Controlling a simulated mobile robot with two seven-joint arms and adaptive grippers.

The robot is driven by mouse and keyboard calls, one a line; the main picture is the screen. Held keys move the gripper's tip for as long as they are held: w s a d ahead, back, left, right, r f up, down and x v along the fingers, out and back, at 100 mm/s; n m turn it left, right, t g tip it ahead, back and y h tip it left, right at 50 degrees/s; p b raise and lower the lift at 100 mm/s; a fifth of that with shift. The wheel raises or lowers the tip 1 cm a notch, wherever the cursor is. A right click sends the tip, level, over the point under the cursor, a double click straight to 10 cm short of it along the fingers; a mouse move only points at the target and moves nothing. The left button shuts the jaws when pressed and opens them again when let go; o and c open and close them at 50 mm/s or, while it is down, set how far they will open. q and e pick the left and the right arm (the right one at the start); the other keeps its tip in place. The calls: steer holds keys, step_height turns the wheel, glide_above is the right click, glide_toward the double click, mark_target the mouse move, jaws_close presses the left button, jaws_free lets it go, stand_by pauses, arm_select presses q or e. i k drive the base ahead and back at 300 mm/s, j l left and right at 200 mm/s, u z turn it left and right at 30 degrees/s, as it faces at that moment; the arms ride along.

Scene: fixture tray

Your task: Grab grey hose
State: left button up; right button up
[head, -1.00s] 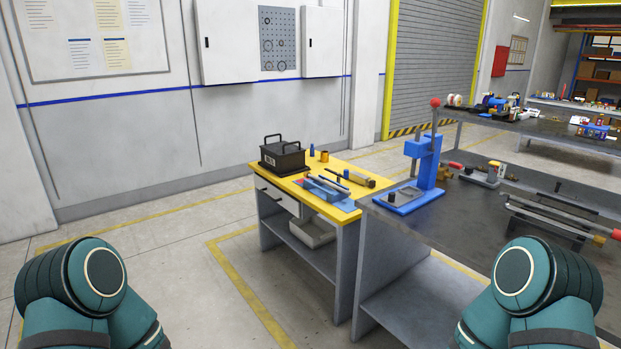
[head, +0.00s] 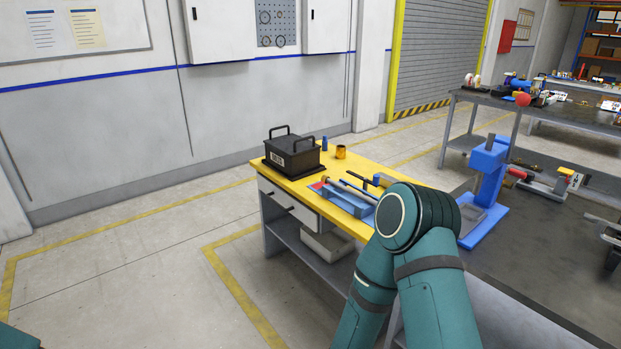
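I cannot pick out a grey hose for certain. On the yellow-topped workbench (head: 325,162) a blue fixture tray (head: 347,203) lies near the front edge, with thin dark and blue rod-like parts on and beside it. These are too small to identify. My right arm covers the right part of this bench top and whatever lies there. Neither gripper shows; only a teal joint and links of my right arm are in the middle, and a sliver of my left arm is at the bottom left corner.
A black box with handles (head: 292,156), a blue cylinder (head: 324,143) and a brass cylinder (head: 340,152) stand at the back of the yellow bench. A blue press (head: 487,178) stands on the dark bench (head: 530,265) at right. The floor at left is clear.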

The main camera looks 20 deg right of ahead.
mark_target(325, 180)
steer(key=i+z, duration=0.15)
steer(key=i, duration=0.3)
steer(key=i+j+z, duration=0.15)
steer(key=i, duration=0.3)
steer(key=i+j+z, duration=0.15)
steer(key=i, duration=0.3)
steer(key=i+j+z, duration=0.1)
steer(key=i+z, duration=0.15)
steer(key=z, duration=0.2)
steer(key=i+j+z, duration=0.2)
steer(key=z, duration=0.3)
steer(key=i+j+z, duration=0.15)
steer(key=z, duration=0.3)
steer(key=i+j+z, duration=0.1)
steer(key=j+z, duration=0.6)
steer(key=z, duration=0.25)
steer(key=i+j, duration=0.05)
